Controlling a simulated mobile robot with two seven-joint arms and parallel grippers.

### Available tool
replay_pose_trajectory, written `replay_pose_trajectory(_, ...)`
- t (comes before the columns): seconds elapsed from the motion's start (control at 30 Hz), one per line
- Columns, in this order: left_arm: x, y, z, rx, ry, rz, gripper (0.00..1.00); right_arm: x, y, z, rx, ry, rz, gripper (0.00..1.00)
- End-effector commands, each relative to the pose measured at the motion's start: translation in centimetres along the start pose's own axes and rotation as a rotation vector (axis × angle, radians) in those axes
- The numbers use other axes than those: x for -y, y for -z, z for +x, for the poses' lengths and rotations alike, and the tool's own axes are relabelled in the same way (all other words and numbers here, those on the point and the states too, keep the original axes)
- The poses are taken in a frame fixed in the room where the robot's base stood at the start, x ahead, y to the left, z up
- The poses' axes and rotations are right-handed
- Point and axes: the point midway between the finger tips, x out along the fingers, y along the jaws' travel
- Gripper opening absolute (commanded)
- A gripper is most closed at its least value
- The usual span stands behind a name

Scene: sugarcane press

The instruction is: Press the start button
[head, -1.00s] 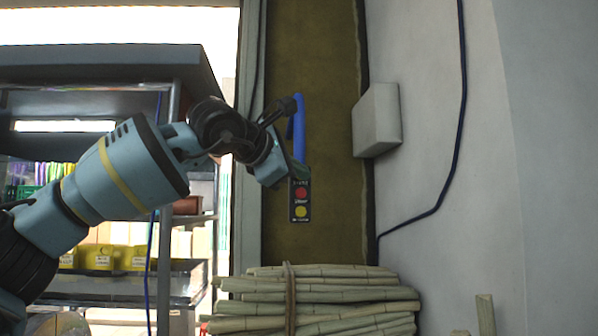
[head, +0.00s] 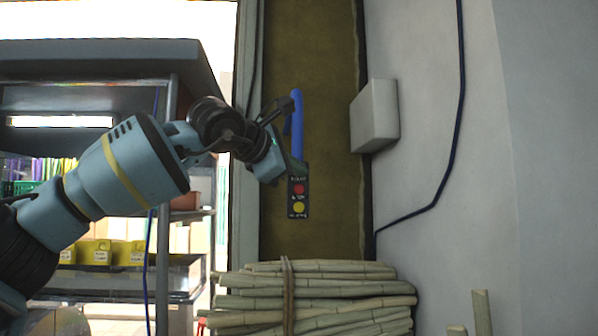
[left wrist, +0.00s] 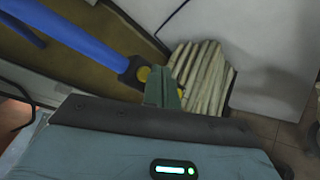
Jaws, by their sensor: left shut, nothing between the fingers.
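A dark button panel (head: 299,197) hangs on the brown wall at the lower end of a blue bar (head: 297,125). It carries a red button (head: 299,189) above a yellow button (head: 299,208), with small lettering. My left gripper (head: 297,166) is shut and empty, its fingertips over the panel's top part, which they hide. I cannot tell if they touch it. My right gripper is out of view.
A tied bundle of cane stalks (head: 318,297) lies below the panel. A pale box (head: 374,116) is on the wall to the right, with a dark cable (head: 458,120) beyond it. A shelf with yellow bins (head: 95,251) stands at the left.

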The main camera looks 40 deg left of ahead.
Motion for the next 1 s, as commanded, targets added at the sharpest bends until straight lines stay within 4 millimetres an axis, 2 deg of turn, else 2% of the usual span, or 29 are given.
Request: replay_pose_trajectory(1.0,-0.01,0.0,-0.01,0.0,0.0,0.0,0.0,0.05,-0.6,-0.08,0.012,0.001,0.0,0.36)
